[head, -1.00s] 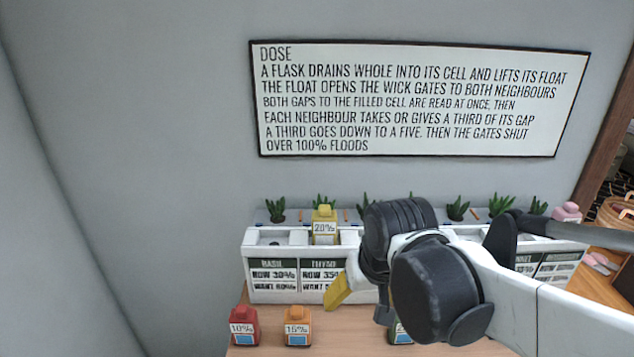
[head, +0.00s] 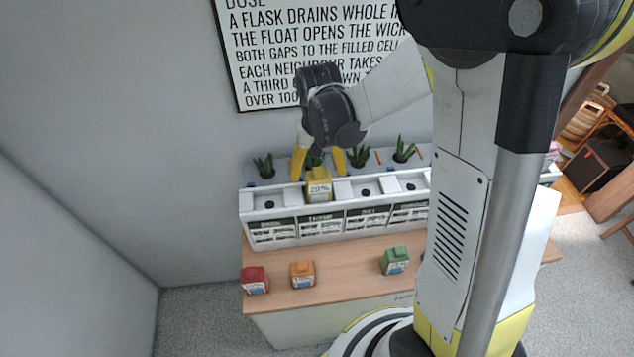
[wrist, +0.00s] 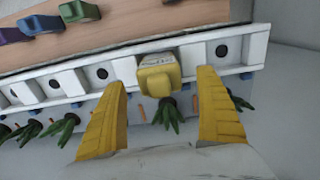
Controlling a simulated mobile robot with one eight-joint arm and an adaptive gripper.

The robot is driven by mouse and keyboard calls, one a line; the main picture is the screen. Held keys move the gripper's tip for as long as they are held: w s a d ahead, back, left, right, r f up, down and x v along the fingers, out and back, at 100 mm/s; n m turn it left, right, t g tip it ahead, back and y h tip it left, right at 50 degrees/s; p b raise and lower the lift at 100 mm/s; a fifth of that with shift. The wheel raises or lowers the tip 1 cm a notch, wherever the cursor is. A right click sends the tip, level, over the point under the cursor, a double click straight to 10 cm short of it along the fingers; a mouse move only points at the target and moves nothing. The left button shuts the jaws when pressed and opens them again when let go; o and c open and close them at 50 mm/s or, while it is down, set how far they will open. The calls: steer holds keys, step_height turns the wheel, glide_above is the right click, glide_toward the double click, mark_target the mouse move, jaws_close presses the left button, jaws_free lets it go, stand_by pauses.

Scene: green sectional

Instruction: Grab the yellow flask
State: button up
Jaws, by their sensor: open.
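The yellow flask (head: 319,187), labelled 20%, stands in the second cell from the left of the white planter rack (head: 290,228). My gripper (head: 320,170) points down just behind and above it in the head view, with its yellow fingers spread to the left and right of the flask. In the wrist view the yellow flask (wrist: 160,76) lies between the fingertips of the open gripper (wrist: 162,80), a little beyond them. I see no finger touching it. The flask's lower part is hidden in the cell.
Red (head: 255,280), orange (head: 302,273) and green (head: 395,261) flasks stand on the wooden table (head: 345,262) before the rack. Small plants (head: 358,156) line the rack's back. A text sign (head: 300,55) hangs on the wall. My arm hides the rack's right part.

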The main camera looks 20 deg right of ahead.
mark_target(319, 185)
step_height(319, 185, down, 6)
steer(key=shift+w+d+r, duration=0.1)
steer(key=shift+r, duration=0.05)
steer(key=c, duration=1.5)
